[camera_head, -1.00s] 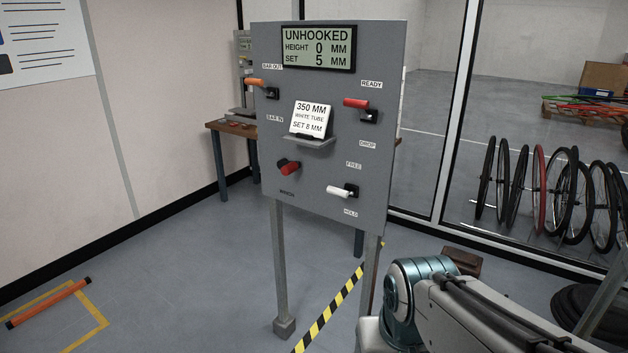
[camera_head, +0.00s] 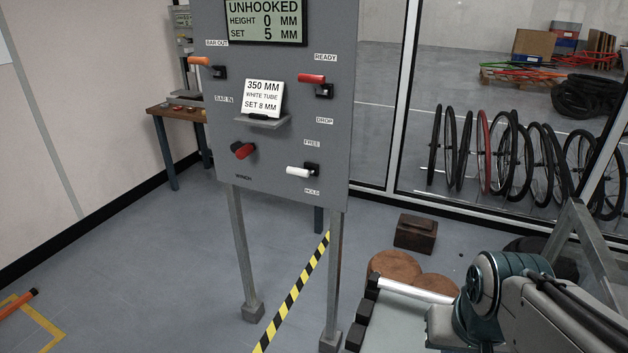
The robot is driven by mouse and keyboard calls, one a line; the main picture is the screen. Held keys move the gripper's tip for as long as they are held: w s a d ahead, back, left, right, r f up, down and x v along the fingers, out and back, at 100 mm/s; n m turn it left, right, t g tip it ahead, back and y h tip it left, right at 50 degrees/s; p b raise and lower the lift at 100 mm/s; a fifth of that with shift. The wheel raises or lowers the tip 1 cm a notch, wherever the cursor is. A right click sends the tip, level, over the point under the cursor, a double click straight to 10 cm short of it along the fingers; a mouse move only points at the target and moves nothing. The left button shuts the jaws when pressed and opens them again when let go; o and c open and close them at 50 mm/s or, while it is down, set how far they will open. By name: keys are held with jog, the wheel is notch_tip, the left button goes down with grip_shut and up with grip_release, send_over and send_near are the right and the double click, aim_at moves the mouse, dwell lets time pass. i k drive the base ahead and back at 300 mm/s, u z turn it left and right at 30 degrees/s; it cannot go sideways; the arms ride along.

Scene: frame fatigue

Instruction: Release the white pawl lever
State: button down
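The white pawl lever (camera_head: 298,171) is at the lower right of the grey control panel (camera_head: 215,135). It sticks out to the left from its black mount, between the FREE label (camera_head: 312,143) above and the HOLD label (camera_head: 312,192) below. It lies about level, tilted slightly. My arm reaches in from the lower right, below and to the right of the panel, clear of the lever.
The panel also carries an orange lever (camera_head: 198,61), a red lever (camera_head: 311,78), a red winch handle (camera_head: 243,150) and a card (camera_head: 263,98) on a small shelf. Its display (camera_head: 265,20) reads UNHOOKED, height 0, set 5. Striped tape (camera_head: 290,293) crosses the floor. Bicycle wheels stand at right.

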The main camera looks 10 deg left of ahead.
aim_at(304, 173)
jog(key=k, duration=0.45)
jog(key=u, duration=0.7)
jog(key=i, duration=0.5)
jog(key=u, duration=0.05)
